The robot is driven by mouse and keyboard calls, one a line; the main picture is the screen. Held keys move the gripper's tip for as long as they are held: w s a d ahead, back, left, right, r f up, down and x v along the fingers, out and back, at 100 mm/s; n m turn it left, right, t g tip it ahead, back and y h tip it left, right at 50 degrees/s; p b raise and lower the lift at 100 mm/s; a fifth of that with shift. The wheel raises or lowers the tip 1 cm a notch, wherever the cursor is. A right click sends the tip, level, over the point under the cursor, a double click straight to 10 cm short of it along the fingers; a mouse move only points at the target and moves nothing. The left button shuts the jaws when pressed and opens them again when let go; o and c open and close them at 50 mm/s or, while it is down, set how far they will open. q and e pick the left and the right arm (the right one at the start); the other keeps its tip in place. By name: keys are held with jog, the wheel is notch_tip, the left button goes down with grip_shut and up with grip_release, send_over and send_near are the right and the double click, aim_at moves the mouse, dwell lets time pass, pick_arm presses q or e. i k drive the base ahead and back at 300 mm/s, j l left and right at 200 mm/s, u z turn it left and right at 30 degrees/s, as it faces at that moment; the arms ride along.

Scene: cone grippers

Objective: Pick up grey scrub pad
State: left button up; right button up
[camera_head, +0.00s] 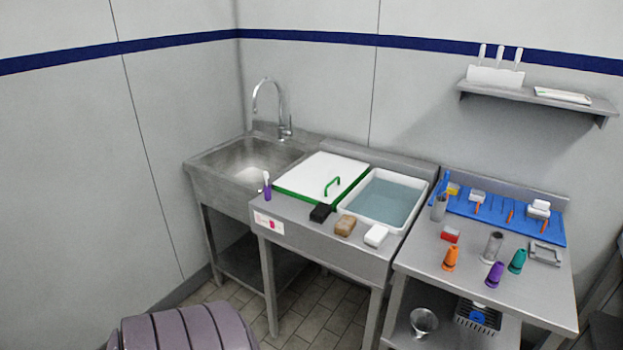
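Three small blocks lie in a row along the front edge of the steel counter (284,221). The leftmost is a very dark grey to black pad (321,213), the one closest to a grey scrub pad, though its texture is too small to tell. To its right are a brown sponge-like block (345,226) and a white block (376,236). Nothing covers the dark pad, and nothing is touching it from above.
A white lid with a green handle (315,168) and a water-filled white basin (385,200) sit behind the blocks. A purple-and-white bottle (266,186) stands left. The sink (225,158) is further left. The right table (470,268) holds several coloured cones and a blue mat (510,224).

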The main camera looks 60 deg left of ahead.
aim_at(344, 227)
jog(key=i+u, duration=0.1)
jog(key=u, duration=0.35)
jog(key=i+j+u, duration=0.1)
jog(key=u, duration=0.35)
jog(key=i+u, duration=0.1)
jog(key=u, duration=0.35)
jog(key=i+u, duration=0.15)
jog(key=u, duration=0.3)
jog(key=i+l+u, duration=0.6)
jog(key=i+l, duration=0.15)
jog(key=l, duration=0.15)
jog(key=i+l, duration=0.15)
jog(key=k, duration=0.15)
jog(key=l+u, duration=0.05)
